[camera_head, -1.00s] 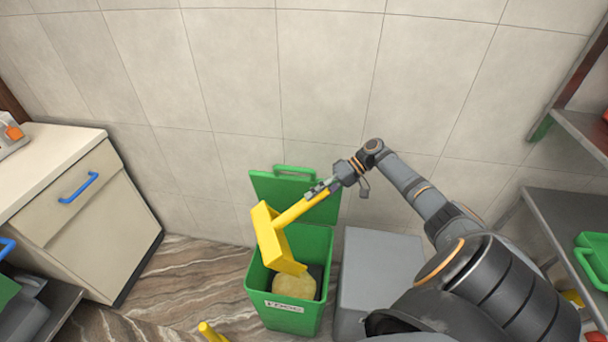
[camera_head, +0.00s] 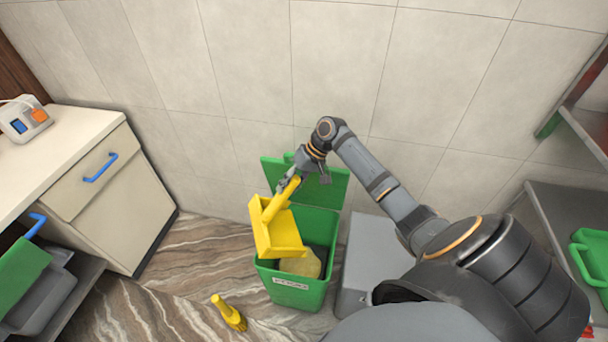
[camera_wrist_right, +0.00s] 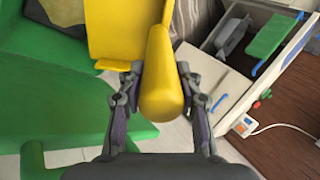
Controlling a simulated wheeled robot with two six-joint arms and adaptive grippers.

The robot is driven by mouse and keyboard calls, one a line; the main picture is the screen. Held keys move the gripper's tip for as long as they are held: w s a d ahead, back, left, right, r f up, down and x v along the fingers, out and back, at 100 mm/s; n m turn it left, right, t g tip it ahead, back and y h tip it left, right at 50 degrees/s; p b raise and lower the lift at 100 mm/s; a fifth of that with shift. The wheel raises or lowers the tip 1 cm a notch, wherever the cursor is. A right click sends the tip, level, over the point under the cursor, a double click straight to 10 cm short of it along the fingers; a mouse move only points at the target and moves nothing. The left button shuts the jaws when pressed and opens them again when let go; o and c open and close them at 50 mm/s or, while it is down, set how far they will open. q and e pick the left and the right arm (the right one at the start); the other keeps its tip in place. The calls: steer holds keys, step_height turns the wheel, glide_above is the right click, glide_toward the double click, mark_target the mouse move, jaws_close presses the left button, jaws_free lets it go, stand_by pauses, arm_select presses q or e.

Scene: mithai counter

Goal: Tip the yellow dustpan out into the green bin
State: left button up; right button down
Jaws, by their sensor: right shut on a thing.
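The yellow dustpan (camera_head: 279,236) is over the left front of the green bin (camera_head: 296,294), its pan facing the camera and its inside looking empty. My right gripper (camera_head: 290,186) is shut on its handle, which also shows between the fingers in the right wrist view (camera_wrist_right: 160,75). The bin stands on the floor with its green lid (camera_head: 335,182) raised against the wall side. A pale yellowish rounded lump (camera_head: 303,264) sits in the bin mouth. My left gripper is not in view.
A yellow brush-like object (camera_head: 229,313) lies on the marbled floor left of the bin. A grey box (camera_head: 366,258) stands right beside the bin. A cream cabinet (camera_head: 115,210) is at left, grey shelves (camera_head: 560,225) at right. The tiled wall is close behind the bin.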

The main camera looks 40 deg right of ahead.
steer(key=w+a+f+g+h, duration=0.1)
steer(key=w+a+h, duration=0.1)
steer(key=a, duration=0.5)
steer(key=w+a+g+h, duration=0.1)
steer(key=w+a+h, duration=0.2)
steer(key=a, duration=0.4)
steer(key=shift+a+f+h+p, duration=0.35)
steer(key=shift+f+h, duration=0.05)
steer(key=shift+h, duration=0.3)
